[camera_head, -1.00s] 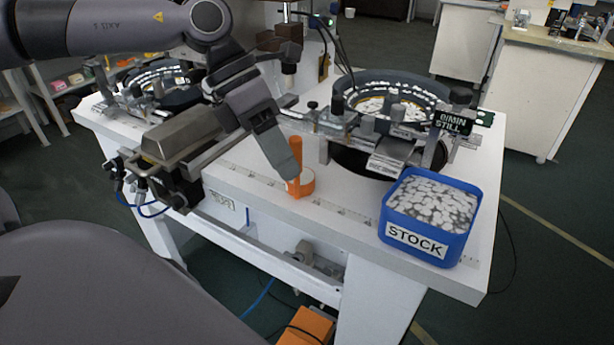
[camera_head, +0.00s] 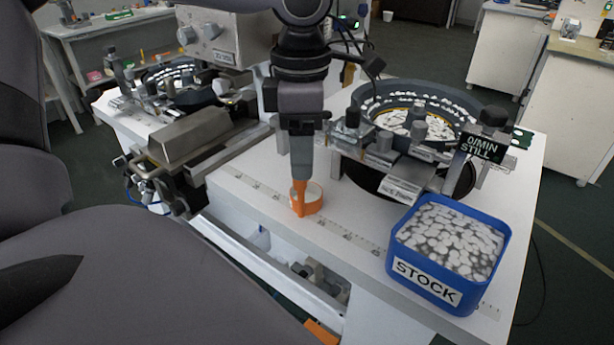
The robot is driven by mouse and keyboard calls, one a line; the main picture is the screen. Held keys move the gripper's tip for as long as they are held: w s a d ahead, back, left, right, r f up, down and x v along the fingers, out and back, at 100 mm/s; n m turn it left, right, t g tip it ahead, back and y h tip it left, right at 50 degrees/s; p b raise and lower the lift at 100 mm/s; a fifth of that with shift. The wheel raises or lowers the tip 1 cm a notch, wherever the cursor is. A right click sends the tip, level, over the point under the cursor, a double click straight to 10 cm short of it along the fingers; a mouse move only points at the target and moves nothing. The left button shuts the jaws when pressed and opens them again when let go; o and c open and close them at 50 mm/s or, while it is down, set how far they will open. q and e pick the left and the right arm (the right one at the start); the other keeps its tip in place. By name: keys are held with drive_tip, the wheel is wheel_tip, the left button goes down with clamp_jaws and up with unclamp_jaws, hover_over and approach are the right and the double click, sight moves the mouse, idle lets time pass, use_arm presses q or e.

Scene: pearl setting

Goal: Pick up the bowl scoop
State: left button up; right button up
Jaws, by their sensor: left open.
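The bowl scoop (camera_head: 312,201) is a small orange cup with a pale inside and an upright orange handle. It stands on the white table top near the front edge, left of the blue stock bin. My left gripper (camera_head: 300,173) points straight down right above it. The gripper is open, and its fingers cover the upper part of the handle. I cannot tell whether the fingers touch the handle. My right gripper is not in view.
A blue bin (camera_head: 425,283) labelled STOCK, full of pale pieces, stands at the table's front right corner. A round feeder bowl (camera_head: 462,113) stands behind the scoop. A metal feeder unit (camera_head: 182,137) is at left. A ruler strip (camera_head: 345,233) runs along the front edge.

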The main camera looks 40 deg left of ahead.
sight(301, 187)
use_arm(q)
drive_tip(key=f, duration=0.4)
drive_tip(key=shift+w+a+f, duration=0.1)
drive_tip(key=shift+a+f, duration=0.05)
drive_tip(key=shift+a, duration=0.1)
clamp_jaws()
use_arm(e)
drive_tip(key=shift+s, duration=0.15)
use_arm(q)
drive_tip(key=shift+r, duration=0.3)
wheel_tip(301, 187, up, 20)
drive_tip(key=p, duration=0.2)
drive_tip(key=shift+f, duration=0.25)
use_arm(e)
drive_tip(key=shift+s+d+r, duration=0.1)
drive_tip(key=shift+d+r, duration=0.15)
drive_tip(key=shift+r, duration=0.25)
